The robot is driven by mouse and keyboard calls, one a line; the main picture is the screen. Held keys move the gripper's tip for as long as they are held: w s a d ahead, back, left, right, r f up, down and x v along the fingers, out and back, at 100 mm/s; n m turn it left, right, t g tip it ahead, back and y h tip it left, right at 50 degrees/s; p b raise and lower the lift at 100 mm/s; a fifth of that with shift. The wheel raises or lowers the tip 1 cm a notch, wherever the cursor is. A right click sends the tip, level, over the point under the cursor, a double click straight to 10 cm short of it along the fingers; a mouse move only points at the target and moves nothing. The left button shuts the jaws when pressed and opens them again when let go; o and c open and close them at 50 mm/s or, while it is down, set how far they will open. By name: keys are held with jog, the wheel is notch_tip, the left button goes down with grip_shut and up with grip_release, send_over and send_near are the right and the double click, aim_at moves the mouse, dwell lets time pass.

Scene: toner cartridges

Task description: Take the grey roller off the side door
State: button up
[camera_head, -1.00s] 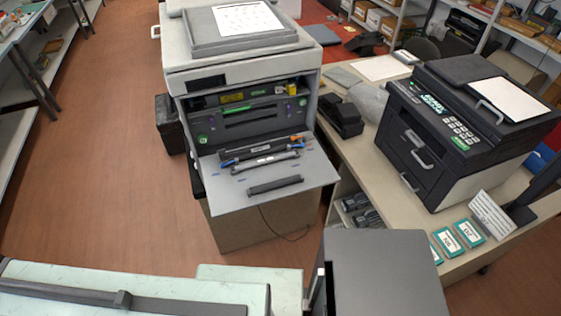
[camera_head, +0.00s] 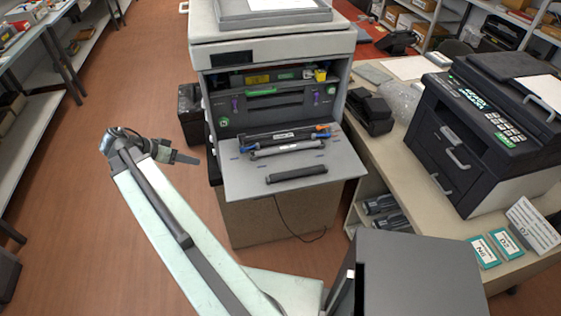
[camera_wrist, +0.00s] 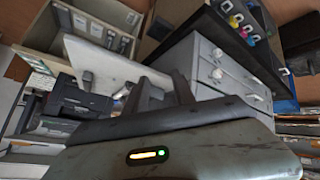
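The flat grey door (camera_head: 240,180) hangs open on the front of the large printer (camera_head: 270,50). A dark grey roller (camera_head: 296,173) lies near its outer edge. A lighter grey bar (camera_head: 285,149) with a blue end lies behind it, and a black bar (camera_head: 275,138) with blue and orange ends lies farther in. I cannot tell for certain which one is the grey roller. My gripper (camera_head: 186,157) is over the floor, left of the door and apart from it. In the wrist view my gripper's fingers (camera_wrist: 160,92) are spread with nothing between them.
A black bin (camera_head: 192,115) stands left of the printer. A desk with a black printer (camera_head: 480,130) and teal boxes (camera_head: 497,248) is at the right. The wrist view shows a grey drawer unit (camera_wrist: 215,75) and coloured bottles (camera_wrist: 237,24). The floor at left is open.

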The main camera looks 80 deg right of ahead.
jog(key=s+d+m+g+b, duration=0.1)
jog(key=s+d+m, duration=0.1)
jog(key=s, duration=0.3)
jog(key=s+d+m+g, duration=0.1)
jog(key=s+d+m, duration=0.2)
jog(key=s+d, duration=0.1)
jog(key=s+d+m+g+b, duration=0.1)
jog(key=s+d+m+g, duration=0.1)
jog(key=s, duration=0.4)
jog(key=shift+d+r+m+b, duration=0.1)
jog(key=shift+d+m+b, duration=0.25)
jog(key=shift+d, duration=0.4)
jog(key=m+g+y, duration=0.1)
jog(key=m+y, duration=0.1)
send_near(282, 148)
jog(key=shift+b+x, duration=0.45)
jog(key=shift+x, duration=0.75)
jog(key=shift+s+d+f+h+b, duration=0.15)
jog(key=shift+s+f+b, duration=0.2)
jog(key=shift+s, duration=0.1)
jog(key=shift+s+d+f+h+b, duration=0.1)
jog(key=shift+s+f+h+b, duration=0.05)
jog(key=shift+s+f+b, duration=0.25)
jog(key=b+x, duration=0.2)
jog(key=x, duration=0.3)
jog(key=shift+s+d+r, duration=0.1)
jog(key=shift+s+d, duration=0.1)
jog(key=shift+d, duration=0.05)
jog(key=shift+r, duration=0.15)
grip_shut()
